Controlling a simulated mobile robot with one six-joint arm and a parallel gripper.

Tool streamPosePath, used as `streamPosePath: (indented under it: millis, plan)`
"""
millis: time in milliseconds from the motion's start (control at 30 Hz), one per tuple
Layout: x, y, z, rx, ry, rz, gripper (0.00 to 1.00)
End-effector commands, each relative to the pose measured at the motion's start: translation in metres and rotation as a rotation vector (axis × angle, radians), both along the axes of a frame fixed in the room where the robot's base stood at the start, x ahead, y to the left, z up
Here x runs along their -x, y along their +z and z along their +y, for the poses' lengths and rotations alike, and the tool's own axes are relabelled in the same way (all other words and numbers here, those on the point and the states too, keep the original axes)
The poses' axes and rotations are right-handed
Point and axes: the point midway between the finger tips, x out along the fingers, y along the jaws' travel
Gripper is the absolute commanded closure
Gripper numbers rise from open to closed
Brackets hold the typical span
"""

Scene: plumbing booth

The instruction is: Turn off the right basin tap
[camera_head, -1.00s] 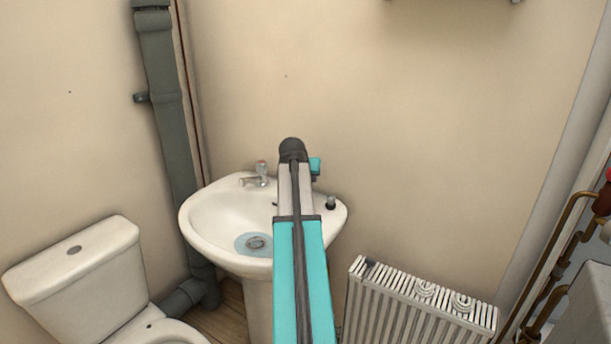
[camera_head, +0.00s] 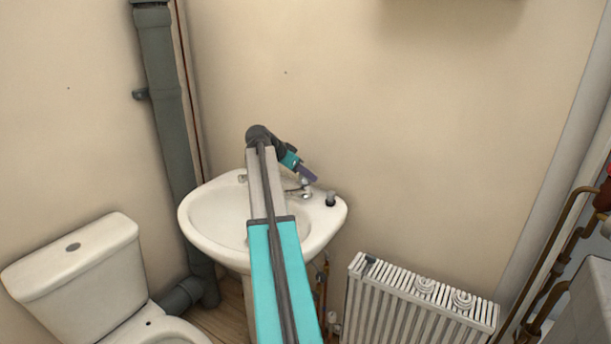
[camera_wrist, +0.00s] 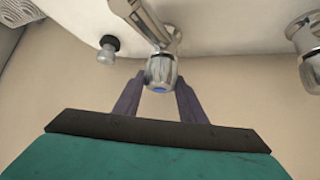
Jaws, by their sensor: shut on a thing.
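The right basin tap (camera_head: 306,190) is chrome and stands on the back rim of the white basin (camera_head: 200,222). In the wrist view, the tap's handle (camera_wrist: 161,70) is a chrome knob with a blue mark. My gripper (camera_wrist: 160,84) has purple fingers on both sides of this handle, shut on it. In the head view, my gripper (camera_head: 306,174) reaches down to the tap from the upper left. The left basin tap (camera_head: 242,178) is mostly hidden behind my arm; a second chrome tap shows at the right of the wrist view (camera_wrist: 308,45). The drain is hidden.
A small dark-topped fitting (camera_head: 330,199) stands on the basin rim right of the tap. A white radiator (camera_head: 420,305) is at the lower right, a toilet (camera_head: 80,265) at the lower left. A grey waste pipe (camera_head: 170,130) runs up the wall.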

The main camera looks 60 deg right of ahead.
Motion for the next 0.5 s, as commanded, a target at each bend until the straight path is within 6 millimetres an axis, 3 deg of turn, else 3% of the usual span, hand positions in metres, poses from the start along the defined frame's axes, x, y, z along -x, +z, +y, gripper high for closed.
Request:
streamPosePath:
  millis: [500]
  plan:
    - [-0.0020, -0.0001, -0.0031, 0.000, -0.420, -0.001, 0.85]
